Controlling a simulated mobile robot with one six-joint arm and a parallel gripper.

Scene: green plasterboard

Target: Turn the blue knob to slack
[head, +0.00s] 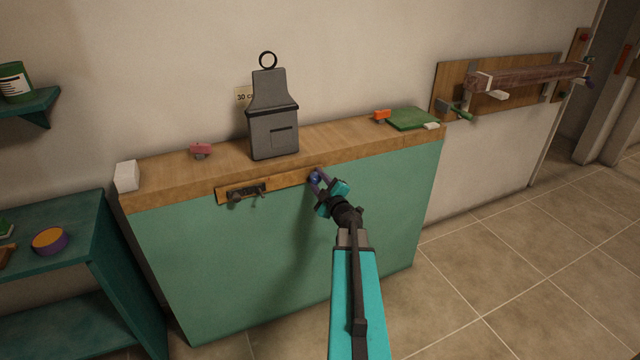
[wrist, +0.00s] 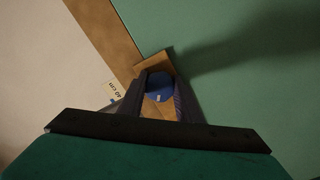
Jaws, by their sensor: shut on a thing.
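The blue knob (head: 316,177) is on the right end of a wooden strip (head: 290,181) along the upper front of the green cabinet (head: 290,250). My gripper (head: 322,182) reaches it from the front right, with its fingers around the knob. In the wrist view the knob (wrist: 160,86) sits between the two fingers of my gripper (wrist: 160,98), and they are shut on it. A small pale mark shows on the knob's face. The fingers hide its sides, and I cannot read any slack marking.
A dark latch-like fitting (head: 246,192) is on the strip's left part. On the wooden top stand a grey ringed block (head: 273,133), a pink piece (head: 201,150), a white block (head: 127,176), an orange piece (head: 382,115) and a green pad (head: 413,118). Floor at right is clear.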

